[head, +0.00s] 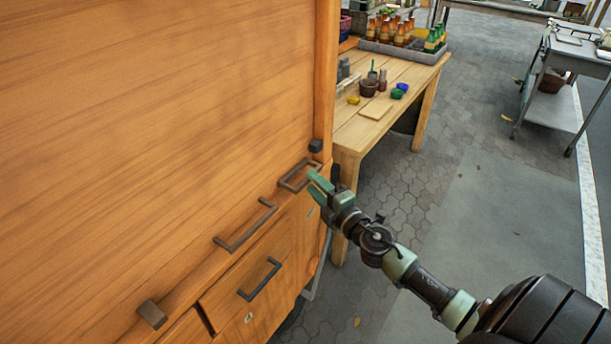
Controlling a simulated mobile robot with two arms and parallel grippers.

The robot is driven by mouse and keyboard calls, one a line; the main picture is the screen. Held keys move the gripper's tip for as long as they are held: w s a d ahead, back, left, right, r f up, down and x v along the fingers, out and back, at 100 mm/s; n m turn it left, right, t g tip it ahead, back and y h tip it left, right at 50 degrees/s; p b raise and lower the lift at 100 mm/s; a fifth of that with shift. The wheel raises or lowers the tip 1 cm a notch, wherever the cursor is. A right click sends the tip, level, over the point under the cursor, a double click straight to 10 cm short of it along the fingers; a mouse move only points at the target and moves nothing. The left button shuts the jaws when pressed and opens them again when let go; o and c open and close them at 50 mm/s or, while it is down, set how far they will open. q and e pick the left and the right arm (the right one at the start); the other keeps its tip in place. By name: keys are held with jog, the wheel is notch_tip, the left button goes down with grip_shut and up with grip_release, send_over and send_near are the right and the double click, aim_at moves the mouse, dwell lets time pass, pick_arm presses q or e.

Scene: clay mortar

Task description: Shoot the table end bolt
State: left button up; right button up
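A large wooden panel (150,110) fills the left of the head view. A small dark block (316,146) sits near its right end, and another dark block (152,314) sits at its lower left. I cannot tell which fitting is the end bolt. My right gripper (311,184) reaches in from the lower right. Its two green fingers look parted, with nothing seen between them. They are close to the right end of a dark bar handle (300,176); I cannot tell whether they touch. A small dark piece (335,173) shows just behind the fingers. My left gripper is out of view.
More dark handles (246,225) and a drawer pull (260,279) stick out along the front. A wooden table (405,76) with pots and a bottle tray (400,50) stands behind. A grey metal cart (575,55) is at the far right. The paved floor between is clear.

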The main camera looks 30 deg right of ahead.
aim_at(309, 181)
jog(key=shift+w, duration=1.65)
jog(key=shift+f, duration=0.1)
jog(key=shift+c, duration=0.4)
grip_shut()
jog(key=shift+d+f, duration=0.1)
